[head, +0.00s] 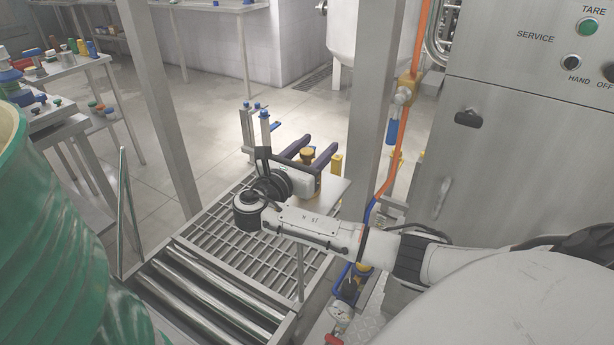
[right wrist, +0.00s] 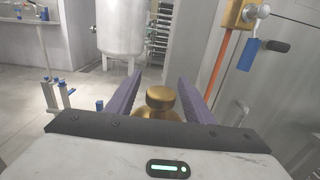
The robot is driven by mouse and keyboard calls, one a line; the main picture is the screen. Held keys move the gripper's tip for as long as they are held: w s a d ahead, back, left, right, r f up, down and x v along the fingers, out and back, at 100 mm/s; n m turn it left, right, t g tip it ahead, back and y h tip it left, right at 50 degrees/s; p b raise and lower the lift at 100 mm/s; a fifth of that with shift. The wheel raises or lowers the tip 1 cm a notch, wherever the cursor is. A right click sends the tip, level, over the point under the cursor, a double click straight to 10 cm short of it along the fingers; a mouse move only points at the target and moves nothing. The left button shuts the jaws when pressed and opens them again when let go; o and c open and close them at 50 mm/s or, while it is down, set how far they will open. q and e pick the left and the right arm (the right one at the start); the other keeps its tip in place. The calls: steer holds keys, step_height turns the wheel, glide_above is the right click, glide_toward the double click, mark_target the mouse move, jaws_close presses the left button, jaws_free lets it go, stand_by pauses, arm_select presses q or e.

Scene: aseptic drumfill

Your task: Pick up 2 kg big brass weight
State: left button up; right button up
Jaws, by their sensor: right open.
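The big brass weight, with a round knob on top, shows in the head view (head: 308,154) between the two purple fingers of my right gripper (head: 318,144). In the right wrist view the weight (right wrist: 161,99) stands upright, centred between the fingers, with a visible gap to each at the knob. Its lower body is hidden behind the gripper's housing. My right gripper is open, and it also shows in the right wrist view (right wrist: 172,90). My left gripper is not in view.
A steel plate (head: 334,194) lies under my right gripper, beside a post. A rack with blue-capped posts (head: 255,128) stands left of the gripper. An orange hose (head: 410,85) and the control cabinet (head: 530,130) are further right.

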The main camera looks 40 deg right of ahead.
jaws_close()
stand_by(1.3)
steer(key=shift+r, duration=0.3)
